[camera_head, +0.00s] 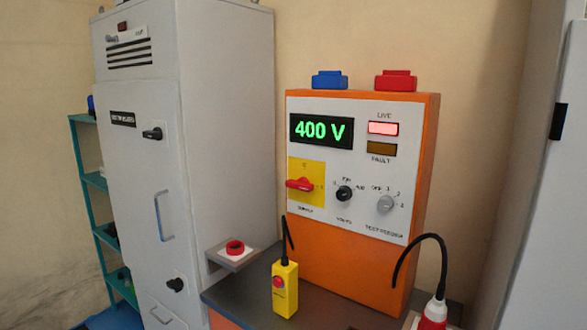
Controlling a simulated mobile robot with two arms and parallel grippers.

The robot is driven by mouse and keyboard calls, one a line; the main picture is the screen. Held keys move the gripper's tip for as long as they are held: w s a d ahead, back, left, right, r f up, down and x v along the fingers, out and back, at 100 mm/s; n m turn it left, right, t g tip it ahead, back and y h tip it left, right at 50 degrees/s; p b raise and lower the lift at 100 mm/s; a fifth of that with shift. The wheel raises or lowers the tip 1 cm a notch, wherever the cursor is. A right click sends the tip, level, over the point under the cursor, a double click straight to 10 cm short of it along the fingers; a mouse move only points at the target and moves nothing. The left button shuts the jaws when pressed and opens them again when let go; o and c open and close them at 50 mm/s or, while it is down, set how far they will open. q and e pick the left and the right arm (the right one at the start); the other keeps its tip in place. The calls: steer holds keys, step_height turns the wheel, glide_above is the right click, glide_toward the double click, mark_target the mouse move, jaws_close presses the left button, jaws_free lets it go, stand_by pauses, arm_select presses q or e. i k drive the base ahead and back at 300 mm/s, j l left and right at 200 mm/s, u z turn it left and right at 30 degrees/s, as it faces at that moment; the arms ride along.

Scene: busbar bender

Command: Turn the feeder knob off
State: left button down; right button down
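The orange test unit (350,265) stands on a dark bench, its light front panel facing me. A grey round knob (386,204) sits at the panel's right, above a small label that seems to read "TEST FEEDER". Marks around it seem to read OFF, 1, 2, 3; I cannot tell which one it points to. Left of it are a black knob (344,194) and a red rotary handle (300,184) on a yellow plate, lying roughly level. The green display (321,131) reads 400 V. The LIVE lamp (383,128) is lit pinkish; the FAULT lamp (381,148) is dark amber. Neither gripper shows.
A yellow hand unit (285,289) with a red button stands on the bench (330,312) before the unit. A red-and-white probe (433,313) with a black cable is at right. A red push-button (235,247) and grey cabinet (150,200) are at left.

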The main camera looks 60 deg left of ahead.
mark_target(386, 203)
steer(key=u, duration=1.65)
steer(key=k+u, duration=0.15)
steer(key=u, duration=0.25)
